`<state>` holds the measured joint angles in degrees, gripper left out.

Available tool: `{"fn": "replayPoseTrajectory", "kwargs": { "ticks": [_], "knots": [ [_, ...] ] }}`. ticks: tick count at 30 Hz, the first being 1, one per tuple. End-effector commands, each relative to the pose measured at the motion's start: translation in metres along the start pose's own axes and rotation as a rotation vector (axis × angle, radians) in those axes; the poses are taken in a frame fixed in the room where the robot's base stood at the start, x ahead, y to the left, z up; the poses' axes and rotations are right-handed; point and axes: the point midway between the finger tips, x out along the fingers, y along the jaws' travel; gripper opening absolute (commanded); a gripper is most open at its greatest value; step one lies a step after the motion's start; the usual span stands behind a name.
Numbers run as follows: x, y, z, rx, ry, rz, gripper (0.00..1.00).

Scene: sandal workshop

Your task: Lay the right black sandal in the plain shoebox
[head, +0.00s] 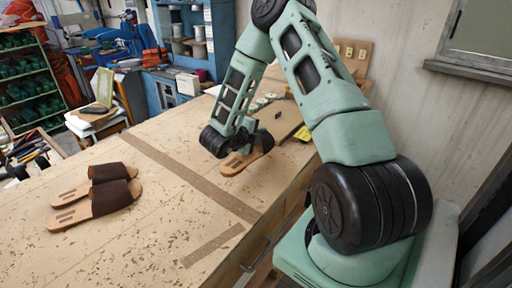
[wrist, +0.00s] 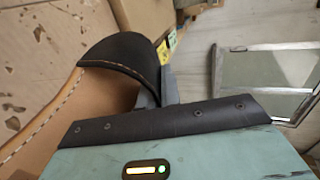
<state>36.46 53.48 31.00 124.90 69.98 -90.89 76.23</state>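A tan-soled sandal with a black strap (head: 264,141) is at my gripper (head: 248,150), near the right side of the workbench. In the wrist view the black strap (wrist: 122,52) arches over the tan, stitched insole (wrist: 62,122). My gripper's fingers (wrist: 158,90) are close together at the strap's side edge, one inside and one outside, and look shut on it. The sandal's sole appears at or just above the bench top; I cannot tell which. I cannot make out a plain shoebox in either view.
Two sandals with dark brown straps (head: 113,196) lie side by side on the workbench (head: 150,255) at left. A brown strip (head: 185,172) crosses the bench. Small round tins (head: 262,102) stand behind my gripper. The bench's middle is clear.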

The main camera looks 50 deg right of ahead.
Motion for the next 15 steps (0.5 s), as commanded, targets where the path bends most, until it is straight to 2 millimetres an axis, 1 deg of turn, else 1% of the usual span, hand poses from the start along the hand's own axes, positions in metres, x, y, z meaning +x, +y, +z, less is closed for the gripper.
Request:
{"fn": "replayPoseTrajectory", "kwargs": {
  "ticks": [1, 8, 15],
  "knots": [
    [0.001, 0.005, 0.0, -0.002, 0.001, 0.002, 0.0],
    [0.007, 0.019, 0.0, -0.001, 0.0, 0.0, 0.0],
    [0.017, 0.045, 0.0, -0.001, 0.001, 0.0, 0.0]
  ]
}}
